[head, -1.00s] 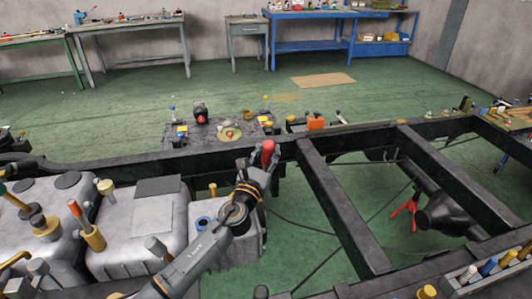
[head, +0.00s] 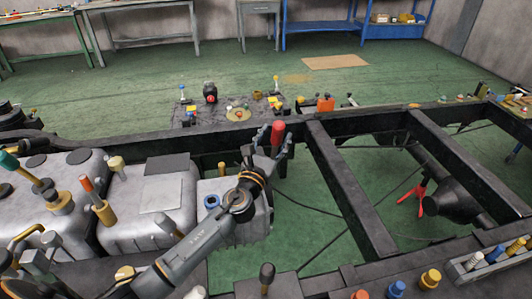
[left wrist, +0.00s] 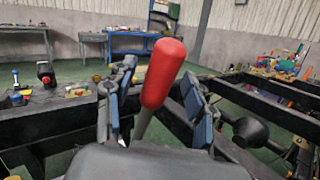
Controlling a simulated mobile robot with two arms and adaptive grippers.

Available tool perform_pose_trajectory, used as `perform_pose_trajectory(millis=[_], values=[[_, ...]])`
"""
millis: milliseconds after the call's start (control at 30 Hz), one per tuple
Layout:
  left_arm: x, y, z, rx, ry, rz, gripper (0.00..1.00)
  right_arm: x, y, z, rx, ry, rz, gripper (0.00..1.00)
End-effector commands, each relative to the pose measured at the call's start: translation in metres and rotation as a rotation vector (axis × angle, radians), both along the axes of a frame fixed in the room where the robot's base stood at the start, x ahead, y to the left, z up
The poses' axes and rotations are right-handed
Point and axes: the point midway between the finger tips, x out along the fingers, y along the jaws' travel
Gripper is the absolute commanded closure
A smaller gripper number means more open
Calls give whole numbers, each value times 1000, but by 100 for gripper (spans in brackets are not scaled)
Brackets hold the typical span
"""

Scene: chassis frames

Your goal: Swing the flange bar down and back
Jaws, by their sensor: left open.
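The bar with the red grip (head: 278,132) stands up beside the dark frame rail in the head view. In the left wrist view, its red grip (left wrist: 162,73) leans slightly to the right on a thin grey rod (left wrist: 142,124). My left gripper (head: 268,149) is at the bar, its fingers spread. In the left wrist view, the two blue-padded fingers of my left gripper (left wrist: 158,108) stand on either side of the bar, with gaps to it. The bar's lower end and pivot are hidden behind my gripper. My right gripper is not in view.
Grey tanks (head: 150,205) with several knobs and caps lie left of my arm. Dark chassis beams (head: 350,190) cross on the right, with open floor between them. A tray of coloured parts (head: 490,262) lies at the lower right. A low bench with small parts (head: 225,111) stands behind the rail.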

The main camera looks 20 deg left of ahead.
Motion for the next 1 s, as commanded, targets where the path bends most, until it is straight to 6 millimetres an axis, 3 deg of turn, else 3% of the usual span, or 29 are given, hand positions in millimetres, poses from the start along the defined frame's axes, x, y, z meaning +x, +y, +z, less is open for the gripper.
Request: perform_pose_trajectory(millis=[200,400,600,1000], values=[[-49,0,-12,0,4,-1,46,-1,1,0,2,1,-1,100],[-82,1,-19,0,4,1,46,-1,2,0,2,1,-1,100],[-95,2,-20,1,1,1,46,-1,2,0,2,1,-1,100],[-98,0,-20,-1,5,4,46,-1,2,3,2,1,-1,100]])
